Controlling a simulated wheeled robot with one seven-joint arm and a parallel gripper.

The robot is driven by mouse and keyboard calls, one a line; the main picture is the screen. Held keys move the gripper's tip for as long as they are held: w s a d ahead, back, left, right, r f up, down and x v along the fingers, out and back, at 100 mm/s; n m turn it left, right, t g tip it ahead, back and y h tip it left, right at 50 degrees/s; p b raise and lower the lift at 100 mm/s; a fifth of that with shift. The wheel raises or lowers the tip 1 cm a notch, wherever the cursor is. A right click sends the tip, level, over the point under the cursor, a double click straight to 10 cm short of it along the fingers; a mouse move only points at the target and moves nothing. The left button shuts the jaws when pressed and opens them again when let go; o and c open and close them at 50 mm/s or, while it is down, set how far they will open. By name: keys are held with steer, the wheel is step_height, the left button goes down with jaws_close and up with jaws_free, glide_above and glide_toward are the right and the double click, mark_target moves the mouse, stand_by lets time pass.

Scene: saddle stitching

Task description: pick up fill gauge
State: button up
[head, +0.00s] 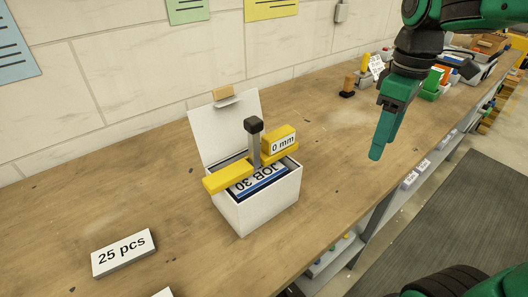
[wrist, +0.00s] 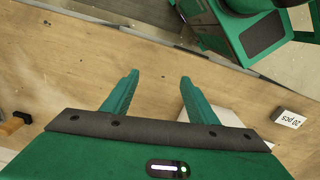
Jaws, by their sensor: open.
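The fill gauge (head: 222,179) is a yellow crossbar with a grey upright post, a black knob on top and a yellow block marked "0 mm". It rests across the top of an open white box (head: 257,213) holding blue-and-white contents marked "JOB 30". My gripper (head: 376,152) hangs to the right of the box, apart from the gauge, pointing down. In the wrist view my gripper (wrist: 158,80) is open, with bare wooden bench between its two green fingers. The gauge cannot be made out in the wrist view.
A white "25 pcs" block (head: 124,254) lies on the wooden bench (head: 330,130) at the front left. The box's lid (head: 226,125) stands up behind the gauge. Small parts and bins (head: 430,85) stand at the far right. A "20 pcs" block (wrist: 289,119) shows in the wrist view.

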steer(key=w+a+r+n, duration=0.2)
steer(key=a+n, duration=0.2)
steer(key=a, duration=0.1)
steer(key=w+a+r+n, duration=0.2)
steer(key=a+n, duration=0.2)
steer(key=a, duration=0.2)
step_height(320, 180, up, 3)
steer(key=n, duration=0.8)
glide_above(271, 135)
steer(key=shift+s+d+f, duration=0.1)
steer(key=shift+d+f, duration=0.05)
steer(key=shift+d, duration=0.2)
steer(key=shift+a+f, duration=0.1)
steer(key=shift+a, duration=0.2)
steer(key=shift+a+f, duration=0.1)
steer(key=shift+f, duration=5.1)
jaws_close()
